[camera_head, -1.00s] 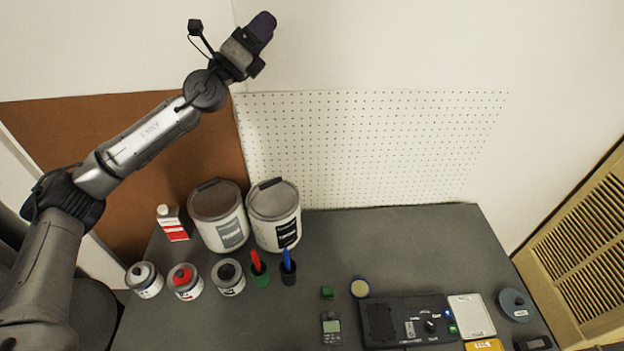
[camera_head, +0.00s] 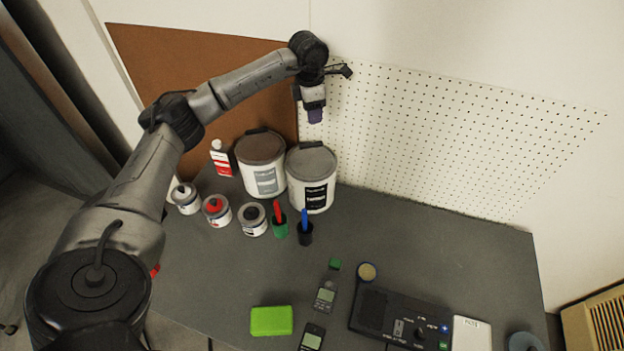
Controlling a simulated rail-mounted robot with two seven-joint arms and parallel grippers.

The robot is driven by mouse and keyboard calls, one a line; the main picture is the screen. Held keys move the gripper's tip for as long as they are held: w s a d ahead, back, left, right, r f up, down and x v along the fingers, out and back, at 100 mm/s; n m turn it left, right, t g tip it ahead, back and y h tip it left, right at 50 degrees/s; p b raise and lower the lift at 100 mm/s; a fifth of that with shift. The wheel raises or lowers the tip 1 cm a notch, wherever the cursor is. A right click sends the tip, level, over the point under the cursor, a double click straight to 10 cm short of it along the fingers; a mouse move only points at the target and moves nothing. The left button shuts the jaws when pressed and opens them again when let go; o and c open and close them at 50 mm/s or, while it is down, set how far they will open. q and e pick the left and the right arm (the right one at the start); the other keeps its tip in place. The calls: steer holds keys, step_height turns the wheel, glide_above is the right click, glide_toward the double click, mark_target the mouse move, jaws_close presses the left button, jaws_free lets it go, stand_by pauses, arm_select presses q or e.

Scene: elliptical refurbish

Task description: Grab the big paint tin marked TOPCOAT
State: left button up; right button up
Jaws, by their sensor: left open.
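Two big white paint tins with grey lids stand side by side at the back of the bench. The right tin (camera_head: 312,180) has a black label, and the left tin (camera_head: 262,164) has a grey label. The lettering is too small to read surely; the black label looks like TOPCOAT. My left gripper (camera_head: 315,116) points down with purple fingertips, above and behind the right tin's lid in the picture. It is open and appears empty and apart from both tins. My right gripper is not in view.
Small paint cans (camera_head: 217,211) stand in front of the left tin, beside a red-and-white bottle (camera_head: 221,158). A green cup (camera_head: 278,228) and a dark cup (camera_head: 305,237) hold brushes in front of the tins. A pegboard (camera_head: 430,130) rises behind. The bench right of the tins is clear.

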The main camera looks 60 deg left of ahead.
mark_target(311, 147)
arm_select(q)
steer(key=shift+g, duration=0.4)
steer(key=f, duration=0.4)
steer(key=f+b, duration=0.1)
steer(key=f, duration=0.4)
steer(key=f+b, duration=0.1)
steer(key=f, duration=0.4)
steer(key=shift+s+d, duration=0.2)
steer(key=shift+s, duration=0.15)
steer(key=shift+c, duration=0.5)
steer(key=shift+r, duration=0.1)
jaws_close()
